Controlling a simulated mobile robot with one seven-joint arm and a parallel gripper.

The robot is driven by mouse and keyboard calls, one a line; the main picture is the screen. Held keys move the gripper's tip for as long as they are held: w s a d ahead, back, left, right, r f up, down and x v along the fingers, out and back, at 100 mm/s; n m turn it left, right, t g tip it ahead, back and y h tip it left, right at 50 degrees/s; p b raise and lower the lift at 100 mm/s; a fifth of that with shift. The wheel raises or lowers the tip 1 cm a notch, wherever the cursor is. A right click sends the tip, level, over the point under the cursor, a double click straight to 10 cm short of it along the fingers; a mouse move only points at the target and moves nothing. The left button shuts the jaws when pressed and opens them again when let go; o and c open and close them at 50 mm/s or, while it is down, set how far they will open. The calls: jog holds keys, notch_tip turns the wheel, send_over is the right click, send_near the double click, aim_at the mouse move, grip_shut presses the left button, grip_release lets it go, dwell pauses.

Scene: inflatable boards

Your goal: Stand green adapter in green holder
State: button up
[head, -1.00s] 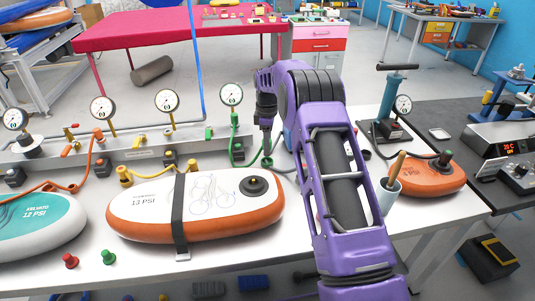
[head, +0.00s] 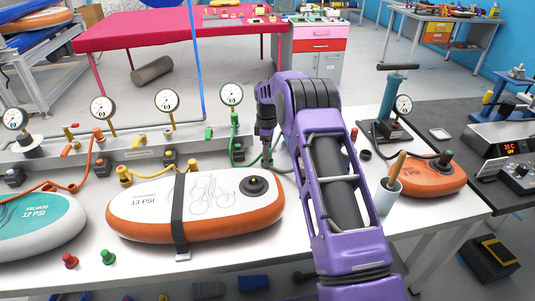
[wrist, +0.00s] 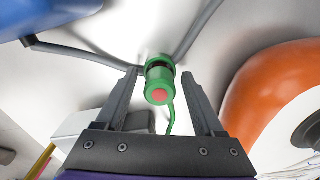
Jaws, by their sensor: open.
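The green adapter (wrist: 160,80) sits on a grey hose in the wrist view, with a reddish end facing the camera and a thin green cord hanging from it. My gripper (wrist: 161,72) is open, one finger on each side of the adapter, and a gap shows on both sides. In the head view my gripper (head: 267,158) is low over the table behind the white-and-orange board, and it hides most of the adapter. A dark block with green on it (head: 237,153), apparently the green holder, stands just left of my gripper below a gauge.
The strapped white-and-orange 13 PSI board (head: 150,205) lies in front of my gripper. Pressure gauges (head: 166,100) and a pipe line the back. Red (head: 70,261) and green (head: 108,257) plugs stand near the front edge. A cup (head: 386,197) and a pump (head: 392,105) are to the right.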

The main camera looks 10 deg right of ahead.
notch_tip(320, 180, up, 12)
jog(key=shift+r+p, duration=0.2)
jog(key=shift+p, duration=0.1)
dwell(0.3)
